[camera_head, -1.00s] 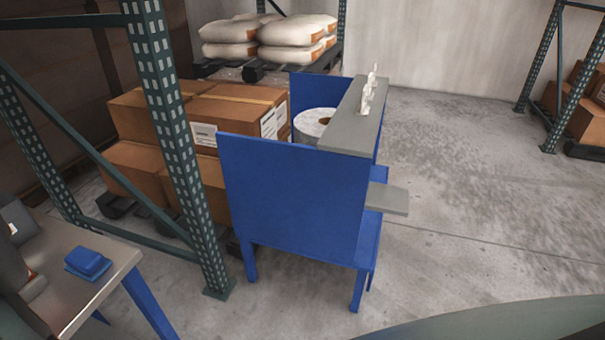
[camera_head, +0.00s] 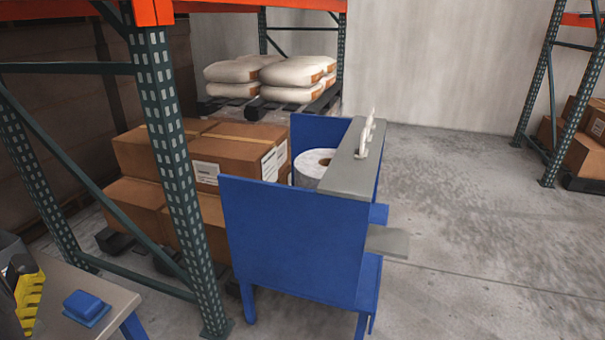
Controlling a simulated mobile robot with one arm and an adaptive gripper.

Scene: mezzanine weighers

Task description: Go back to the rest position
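My gripper is not in this view, so I cannot see its fingers or whether it holds anything. The head view looks down on a blue workstation (camera_head: 290,245) with a grey top shelf (camera_head: 349,172). A white roll (camera_head: 311,168) sits inside it, and a small pale upright object (camera_head: 367,135) stands on the shelf.
At the lower left, a table (camera_head: 112,297) bears a blue block (camera_head: 86,304) and a partly cut-off yellow-and-black object (camera_head: 28,297). A green rack post (camera_head: 168,170) stands before stacked cartons (camera_head: 150,150). White sacks (camera_head: 290,75) lie behind. Open concrete floor (camera_head: 460,220) is at right.

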